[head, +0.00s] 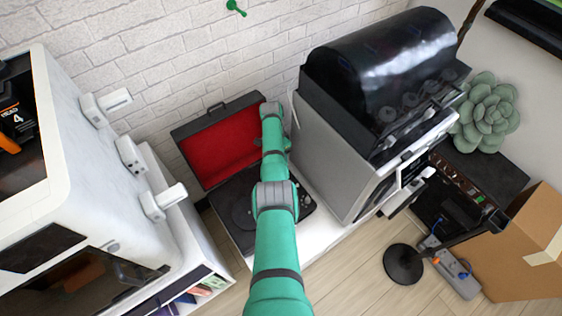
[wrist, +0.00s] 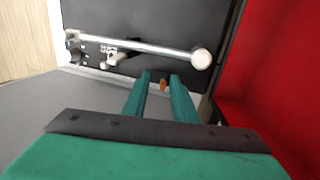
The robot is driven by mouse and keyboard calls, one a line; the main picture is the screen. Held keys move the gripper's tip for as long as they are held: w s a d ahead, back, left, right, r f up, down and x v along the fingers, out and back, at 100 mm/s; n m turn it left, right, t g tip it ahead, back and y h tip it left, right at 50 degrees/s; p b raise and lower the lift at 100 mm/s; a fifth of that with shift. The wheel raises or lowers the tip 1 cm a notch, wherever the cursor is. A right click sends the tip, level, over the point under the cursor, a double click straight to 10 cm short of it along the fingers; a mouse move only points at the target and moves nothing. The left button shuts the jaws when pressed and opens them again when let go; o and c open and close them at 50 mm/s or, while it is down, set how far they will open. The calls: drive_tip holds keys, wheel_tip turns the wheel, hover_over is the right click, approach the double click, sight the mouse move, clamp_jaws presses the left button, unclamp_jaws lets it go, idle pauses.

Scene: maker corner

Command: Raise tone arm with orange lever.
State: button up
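The turntable is a dark suitcase player with a red-lined lid (head: 222,146) standing open and a dark deck (head: 236,207), partly covered by my green arm in the head view. In the wrist view the silver tone arm (wrist: 140,46) runs across the deck, with a round pale end (wrist: 201,59) at right. The small orange lever (wrist: 163,85) shows between my fingertips, just below the tone arm in the picture. My gripper (wrist: 162,77) is open, one finger on each side of the lever. I cannot tell whether either finger touches it.
A large white machine (head: 95,165) stands at left. A grey and white machine with a dark domed cover (head: 385,75) stands close at right. The turntable's red lid lining (wrist: 275,90) rises close to my gripper at right in the wrist view.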

drive_tip(key=v, duration=1)
drive_tip(key=shift+r, duration=0.4)
drive_tip(key=shift+w, duration=0.15)
